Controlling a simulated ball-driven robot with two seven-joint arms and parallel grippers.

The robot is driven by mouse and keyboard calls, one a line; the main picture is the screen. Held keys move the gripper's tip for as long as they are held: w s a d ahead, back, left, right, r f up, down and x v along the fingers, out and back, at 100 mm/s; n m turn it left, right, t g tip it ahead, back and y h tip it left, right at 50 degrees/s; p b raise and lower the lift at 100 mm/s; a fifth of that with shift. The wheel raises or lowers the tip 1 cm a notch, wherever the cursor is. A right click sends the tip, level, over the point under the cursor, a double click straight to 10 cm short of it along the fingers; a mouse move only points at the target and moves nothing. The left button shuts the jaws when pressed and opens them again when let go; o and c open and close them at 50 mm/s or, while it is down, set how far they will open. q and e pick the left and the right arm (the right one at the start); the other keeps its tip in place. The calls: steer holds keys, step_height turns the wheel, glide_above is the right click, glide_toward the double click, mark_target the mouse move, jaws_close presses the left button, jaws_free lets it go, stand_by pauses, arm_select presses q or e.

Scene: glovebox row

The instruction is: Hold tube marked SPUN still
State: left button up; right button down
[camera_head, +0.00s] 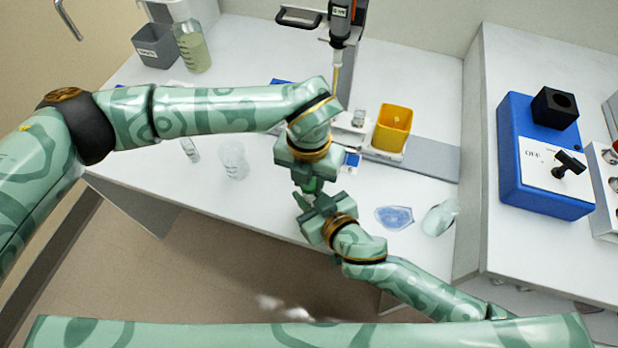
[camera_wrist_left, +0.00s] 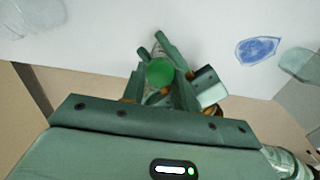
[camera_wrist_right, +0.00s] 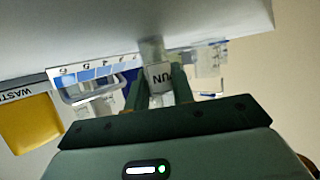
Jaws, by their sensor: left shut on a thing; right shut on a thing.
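A tube with a green cap (camera_wrist_left: 160,72) stands between my two grippers in the left wrist view. In the right wrist view the tube's white label (camera_wrist_right: 160,77) shows only the letters UN; the rest of the mark is hidden. My left gripper (camera_head: 309,184) is shut on the tube at its green cap. My right gripper (camera_head: 311,203) is shut on the tube's body below it. In the head view the fingers hide most of the tube. Both grippers are close together over the bench's front edge.
A yellow waste bin (camera_head: 393,128) and a pipette (camera_head: 340,20) are behind the grippers. A clear beaker (camera_head: 232,160) stands left. A blue machine (camera_head: 545,160) stands on the right bench.

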arm_select(q)
steer(key=shift+r, duration=0.1)
steer(key=shift+r, duration=2)
arm_select(e)
steer(key=c, duration=1.1)
jaws_free()
arm_select(q)
step_height(320, 180, up, 4)
steer(key=p, duration=0.3)
steer(key=shift+s+f, duration=0.1)
arm_select(e)
steer(key=v, duration=1.1)
steer(key=shift+s+r, duration=0.1)
steer(key=shift+s+d+r, duration=0.1)
steer(key=shift+s+d, duration=0.2)
steer(key=shift+s, duration=0.05)
